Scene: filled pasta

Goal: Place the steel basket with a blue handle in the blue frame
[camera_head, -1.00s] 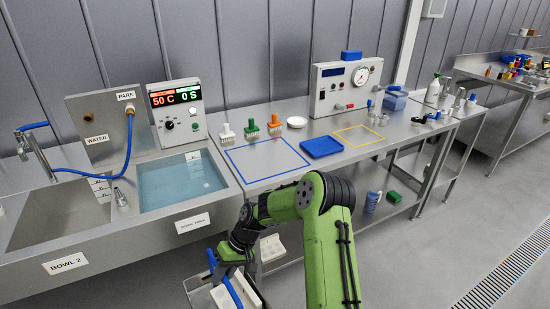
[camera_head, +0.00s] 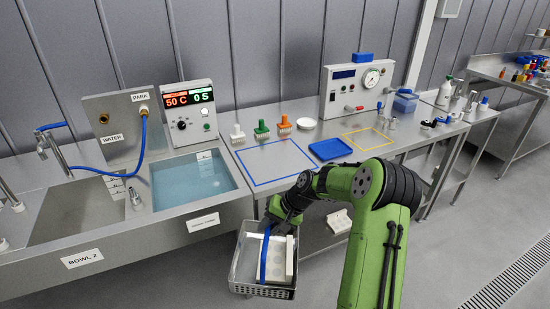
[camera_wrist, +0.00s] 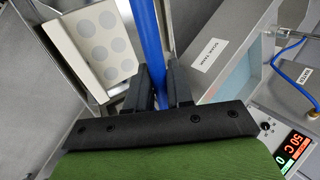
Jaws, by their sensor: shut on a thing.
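The steel basket (camera_head: 240,272) has perforated metal walls and a blue handle (camera_head: 264,252). It hangs in front of the counter's front edge, below counter height in the head view. My gripper (camera_head: 284,215) is shut on the blue handle, and the wrist view shows the handle (camera_wrist: 148,40) between the dark fingers (camera_wrist: 160,88). A white block with round grey spots (camera_wrist: 95,45) lies in the basket. The blue frame (camera_head: 262,181) is a blue outline on the steel counter, right of the water tank, and its inside is empty.
The water-filled tank (camera_head: 190,180) is left of the frame. White, green (camera_head: 261,130) and orange brushes stand behind the frame. A blue tray (camera_head: 330,149) and a yellow outline (camera_head: 368,139) lie to its right. White pieces (camera_head: 339,221) are on the lower shelf.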

